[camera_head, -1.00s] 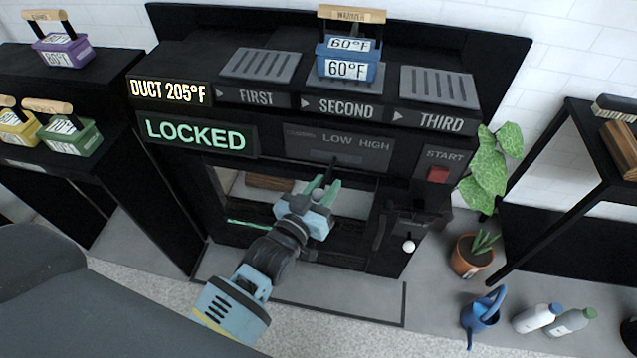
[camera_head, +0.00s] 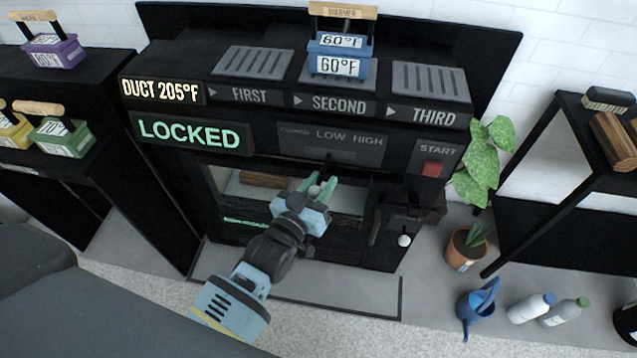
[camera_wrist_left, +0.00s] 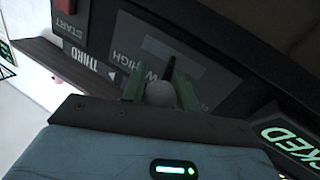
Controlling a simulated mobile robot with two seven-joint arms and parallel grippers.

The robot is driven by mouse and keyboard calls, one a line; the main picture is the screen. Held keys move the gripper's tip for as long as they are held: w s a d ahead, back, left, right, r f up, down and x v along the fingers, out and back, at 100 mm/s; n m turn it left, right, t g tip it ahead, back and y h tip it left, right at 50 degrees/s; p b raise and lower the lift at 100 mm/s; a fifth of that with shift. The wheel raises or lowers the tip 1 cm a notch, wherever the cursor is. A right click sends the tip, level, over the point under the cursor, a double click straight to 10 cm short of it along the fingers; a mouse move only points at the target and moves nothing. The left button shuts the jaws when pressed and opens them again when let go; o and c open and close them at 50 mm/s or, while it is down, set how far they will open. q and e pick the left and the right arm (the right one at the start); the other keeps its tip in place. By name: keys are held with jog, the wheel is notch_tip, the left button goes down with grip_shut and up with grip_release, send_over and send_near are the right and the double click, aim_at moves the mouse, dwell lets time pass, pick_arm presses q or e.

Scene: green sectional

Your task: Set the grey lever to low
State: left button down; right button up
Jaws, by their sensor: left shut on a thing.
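The grey lever has a round grey knob (camera_wrist_left: 160,94), seen in the left wrist view between the green fingers of my left gripper (camera_head: 320,184). The gripper is shut on the knob. A dark stem runs from the lever toward the control panel (camera_head: 292,138), which reads LOW and HIGH with a dimmer word at its left. In the head view the stem shows near LOW, and the fingers partly hide the lever. Its exact setting is hard to tell. My right gripper is not in view.
A lit sign (camera_head: 190,134) reads LOCKED; another (camera_head: 160,91) reads DUCT 205°F. A red START button (camera_head: 431,169) and a white-knobbed handle (camera_head: 404,240) are to the right. A blue warmer (camera_head: 339,62) stands on top. A plant and watering can (camera_head: 479,305) are on the floor.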

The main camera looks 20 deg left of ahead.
pick_arm(q)
jog(key=shift+d+r, duration=0.2)
jog(key=shift+d, duration=0.25)
jog(key=c, duration=1.1)
grip_release()
jog(key=shift+w+d+f, duration=0.1)
jog(key=shift+w+d, duration=0.05)
jog(key=shift+a, duration=0.2)
jog(key=s, duration=0.2)
jog(key=s+a, duration=0.1)
jog(key=s, duration=0.4)
jog(key=shift+s+a+p, duration=0.2)
jog(key=shift+s+p, duration=0.2)
